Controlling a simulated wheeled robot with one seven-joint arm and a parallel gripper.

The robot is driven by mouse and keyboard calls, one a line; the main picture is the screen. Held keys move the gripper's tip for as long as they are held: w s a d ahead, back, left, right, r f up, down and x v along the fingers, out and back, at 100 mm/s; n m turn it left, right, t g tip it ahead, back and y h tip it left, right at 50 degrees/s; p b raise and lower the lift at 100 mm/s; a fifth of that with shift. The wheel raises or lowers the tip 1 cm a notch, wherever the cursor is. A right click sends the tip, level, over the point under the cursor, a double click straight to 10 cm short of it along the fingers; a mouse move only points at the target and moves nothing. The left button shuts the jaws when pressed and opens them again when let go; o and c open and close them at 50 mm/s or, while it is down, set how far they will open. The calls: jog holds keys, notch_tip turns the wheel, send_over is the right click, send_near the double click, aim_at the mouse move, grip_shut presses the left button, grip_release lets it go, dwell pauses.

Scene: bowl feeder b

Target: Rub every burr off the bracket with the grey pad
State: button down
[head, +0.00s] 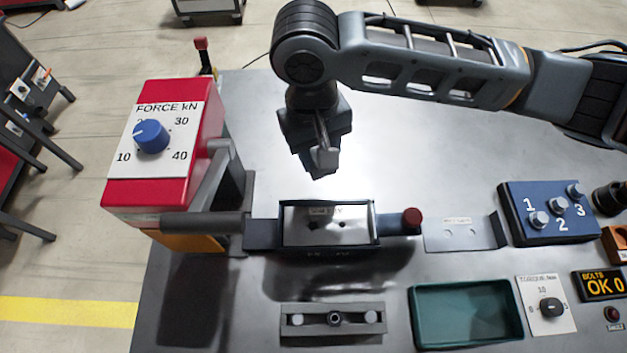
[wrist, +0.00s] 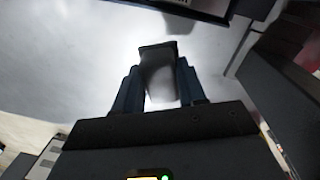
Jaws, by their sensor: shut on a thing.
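My gripper (head: 319,146) hangs over the table behind the dark press fixture. It is shut on a small grey block that looks like the grey pad (head: 327,160). In the wrist view the pad (wrist: 158,80) sits between the two dark fingers and is clear of the table.
A red force box (head: 165,190) stands left. A blue numbered block (head: 520,225), green tray (head: 467,312), grey slotted block (head: 333,337) and torque dial (head: 548,325) stand around. The table behind is clear.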

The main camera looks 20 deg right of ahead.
jog(key=s+a+r+m, duration=0.3)
jog(key=s+a+m, duration=0.1)
jog(key=s, duration=0.4)
jog(key=shift+s+a+r, duration=0.25)
jog(key=shift+s+a, duration=0.15)
jog(key=shift+f, duration=2)
jog(key=shift+w, duration=0.1)
